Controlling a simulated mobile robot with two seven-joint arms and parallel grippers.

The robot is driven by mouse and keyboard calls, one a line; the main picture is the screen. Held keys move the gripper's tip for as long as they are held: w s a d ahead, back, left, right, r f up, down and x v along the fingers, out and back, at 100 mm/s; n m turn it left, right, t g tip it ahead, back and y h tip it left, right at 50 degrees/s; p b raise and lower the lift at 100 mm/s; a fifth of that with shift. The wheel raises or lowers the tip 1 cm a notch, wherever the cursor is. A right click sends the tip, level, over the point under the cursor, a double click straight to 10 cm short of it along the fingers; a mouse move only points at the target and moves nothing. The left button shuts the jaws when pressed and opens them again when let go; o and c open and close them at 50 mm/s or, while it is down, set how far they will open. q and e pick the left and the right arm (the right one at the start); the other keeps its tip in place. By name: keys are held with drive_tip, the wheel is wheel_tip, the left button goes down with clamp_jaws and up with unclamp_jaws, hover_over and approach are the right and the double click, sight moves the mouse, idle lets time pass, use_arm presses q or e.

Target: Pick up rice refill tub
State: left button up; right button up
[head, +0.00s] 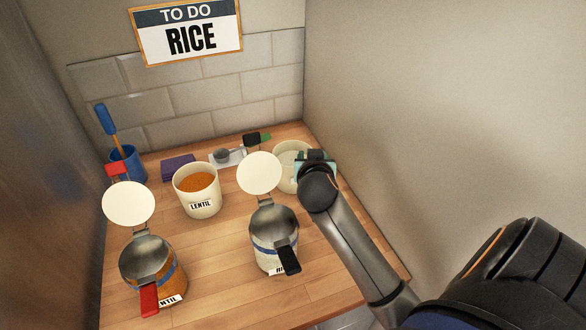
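A cream tub with pale, rice-like contents (286,178) stands at the back right of the wooden counter, near the right wall. No label shows on it, and its right side is hidden behind my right gripper. My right gripper (312,166) is at the tub's right rim, with my wrist and forearm reaching in from the lower right. The fingers are mostly hidden, so I cannot tell whether they are closed on the rim. My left gripper is out of view. A sign on the tiled wall (188,29) reads "TO DO RICE".
A lentil tub (200,204) stands left of centre. A lidded lentil jar (168,280) with a red handle and a lidded jar with a black handle (268,232), its label partly hidden, stand in front. A blue cup (125,163), purple block (179,167) and scoop (227,156) are behind.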

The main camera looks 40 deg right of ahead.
drive_tip(key=shift+a+f+x, duration=0.1)
drive_tip(key=shift+x, duration=1.05)
drive_tip(key=shift+a+f+x, duration=0.1)
drive_tip(key=shift+f+x, duration=0.05)
drive_tip(key=shift+x, duration=1)
drive_tip(key=shift+c, duration=0.2)
clamp_jaws()
drive_tip(key=shift+r, duration=0.1)
